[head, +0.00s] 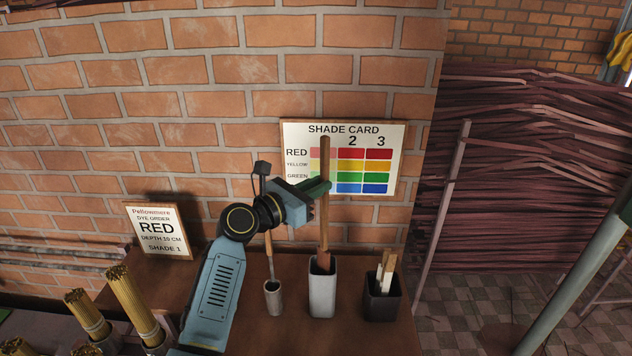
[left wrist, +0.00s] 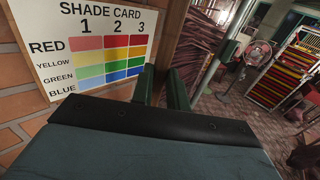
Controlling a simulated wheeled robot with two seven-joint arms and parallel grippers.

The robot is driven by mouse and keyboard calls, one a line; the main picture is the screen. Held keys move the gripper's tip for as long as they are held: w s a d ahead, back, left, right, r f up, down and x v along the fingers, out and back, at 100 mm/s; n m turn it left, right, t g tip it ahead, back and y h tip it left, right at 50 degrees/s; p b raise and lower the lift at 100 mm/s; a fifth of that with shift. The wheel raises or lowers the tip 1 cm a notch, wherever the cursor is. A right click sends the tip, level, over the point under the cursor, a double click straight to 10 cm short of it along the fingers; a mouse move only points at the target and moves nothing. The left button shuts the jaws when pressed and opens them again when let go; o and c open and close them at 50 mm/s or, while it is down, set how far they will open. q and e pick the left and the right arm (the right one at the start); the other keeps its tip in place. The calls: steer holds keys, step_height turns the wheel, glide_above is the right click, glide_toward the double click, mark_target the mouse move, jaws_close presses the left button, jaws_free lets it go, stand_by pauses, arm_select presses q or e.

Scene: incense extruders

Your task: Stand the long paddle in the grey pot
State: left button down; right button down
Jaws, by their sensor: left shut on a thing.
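The long paddle (head: 324,222) is a tall brown wooden stick with a wider, darker lower end. It stands about upright, and that end goes into the mouth of the tall square grey pot (head: 322,296). How deep it reaches is hidden by the pot wall. My left gripper (head: 322,188) is shut on the paddle's shaft, well above the pot. In the left wrist view the shaft (left wrist: 170,42) rises between the two green fingers (left wrist: 162,88). My right gripper is not in view.
A small round grey pot (head: 273,299) with a thin stick stands left of the square pot. A dark square pot (head: 382,304) with short sticks stands right. Behind are a shade card (head: 300,190) and brick wall. A dye order sign (head: 158,231) and incense bundles (head: 132,300) are left.

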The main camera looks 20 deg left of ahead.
arm_select(q)
steer(key=shift+f+b, duration=1.6)
steer(key=shift+f, duration=1.35)
steer(key=c, duration=1.3)
jaws_free()
glide_toward(322, 205)
steer(key=v, duration=0.5)
steer(key=shift+s, duration=0.1)
